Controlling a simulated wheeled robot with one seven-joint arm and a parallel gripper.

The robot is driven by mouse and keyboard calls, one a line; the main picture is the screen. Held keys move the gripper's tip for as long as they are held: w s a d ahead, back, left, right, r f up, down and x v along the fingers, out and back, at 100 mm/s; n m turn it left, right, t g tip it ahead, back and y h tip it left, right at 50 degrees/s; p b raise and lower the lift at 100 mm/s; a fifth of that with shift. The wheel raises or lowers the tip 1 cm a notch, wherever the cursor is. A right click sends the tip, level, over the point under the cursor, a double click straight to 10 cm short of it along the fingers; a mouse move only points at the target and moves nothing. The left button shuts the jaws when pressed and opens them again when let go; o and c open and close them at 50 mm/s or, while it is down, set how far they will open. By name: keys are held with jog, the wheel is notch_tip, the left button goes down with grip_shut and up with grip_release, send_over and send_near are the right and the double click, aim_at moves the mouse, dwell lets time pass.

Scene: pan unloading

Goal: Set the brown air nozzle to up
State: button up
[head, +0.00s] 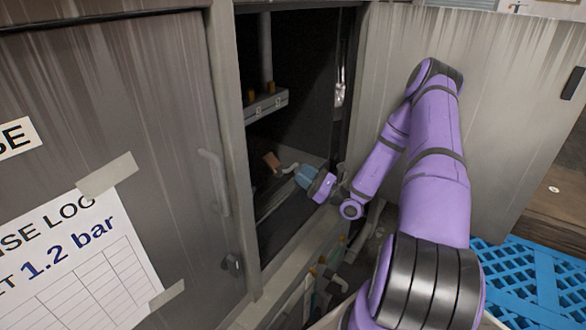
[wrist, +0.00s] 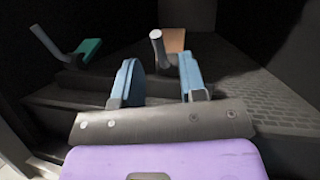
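The brown air nozzle (head: 271,161) is inside the dark open cabinet in the head view, with a light grey bent piece (head: 290,168) beside it. In the wrist view its brown block (wrist: 173,39) shows behind a grey rod with a round end (wrist: 157,44). The rod stands up, and its end points toward the camera. My gripper (head: 303,174) reaches into the cabinet from the right. In the wrist view my gripper (wrist: 160,62) has its two blue fingers wide apart. The rod shows in the gap between them; no contact is visible.
In the wrist view a green block (wrist: 90,47) with a grey rod (wrist: 46,41) stands to the left. The cabinet's left door (head: 110,130) carries a paper log. A shelf box (head: 265,103) hangs above the nozzle. A dark textured surface (wrist: 240,80) lies at right.

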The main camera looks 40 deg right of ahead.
jog(key=shift+v, duration=2.4)
jog(key=s+a+r+n+g+y, duration=0.1)
jog(key=s+a+r+n+g, duration=0.2)
jog(key=a+r+n+g, duration=0.65)
jog(key=s+a+r+n+g, duration=0.4)
jog(key=a+r+n+g, duration=0.5)
jog(key=r+g, duration=0.2)
jog(key=s+a+r+n+t+h, duration=0.2)
jog(key=s+r+n+t+h, duration=0.4)
jog(key=s+r+n+h, duration=0.3)
jog(key=s+r+h, duration=0.4)
jog(key=s+r, duration=0.3)
jog(key=s, duration=0.1)
jog(key=shift+s, duration=0.35)
jog(key=shift+a+f+n, duration=0.1)
jog(key=shift+n, duration=0.15)
